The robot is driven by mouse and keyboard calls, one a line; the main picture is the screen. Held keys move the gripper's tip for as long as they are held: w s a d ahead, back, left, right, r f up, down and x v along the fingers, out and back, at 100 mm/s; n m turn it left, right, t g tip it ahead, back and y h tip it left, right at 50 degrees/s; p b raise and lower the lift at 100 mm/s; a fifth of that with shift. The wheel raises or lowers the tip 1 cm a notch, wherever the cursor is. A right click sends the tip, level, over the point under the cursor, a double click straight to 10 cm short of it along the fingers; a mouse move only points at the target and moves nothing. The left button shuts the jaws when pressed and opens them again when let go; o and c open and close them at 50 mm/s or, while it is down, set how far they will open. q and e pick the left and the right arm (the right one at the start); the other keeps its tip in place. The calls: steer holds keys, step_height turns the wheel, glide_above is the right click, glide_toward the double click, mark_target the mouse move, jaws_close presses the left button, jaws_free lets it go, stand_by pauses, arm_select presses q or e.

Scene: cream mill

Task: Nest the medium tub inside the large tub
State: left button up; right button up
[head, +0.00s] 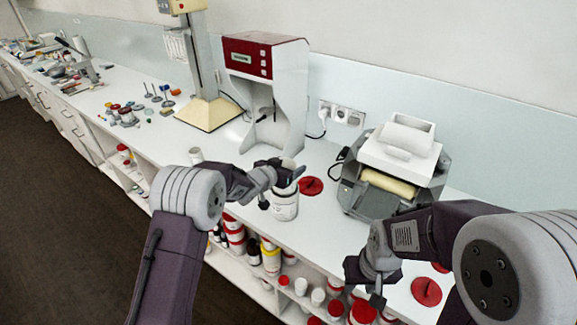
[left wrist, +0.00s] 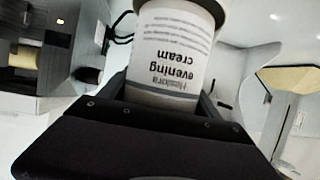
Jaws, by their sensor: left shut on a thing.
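My left gripper (head: 280,187) is shut on a white tub (head: 285,207) with a grey-and-black label, over the counter in the head view. In the left wrist view the held tub (left wrist: 175,50) fills the space between the fingers, and its label reads "evening cream" upside down. I cannot tell its size or whether it touches the counter or another tub. Another white tub (head: 196,156) stands partly hidden behind my left arm. I cannot tell which is medium or large. My right gripper (head: 366,284) looks open and empty by the counter's front edge.
A red lid (head: 311,186) lies right of the held tub, with another red lid (head: 426,291) near my right arm. A red-and-white machine (head: 265,85) and a grey roller machine (head: 393,170) stand at the back. Shelves below (head: 300,270) hold several tubs.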

arm_select(q)
steer(key=shift+f, duration=0.1)
steer(key=shift+f+b, duration=0.45)
steer(key=shift+f, duration=0.05)
stand_by(0.4)
steer(key=o, duration=1.4)
steer(key=shift+o, duration=0.2)
step_height(320, 180, up, 8)
steer(key=p, duration=0.7)
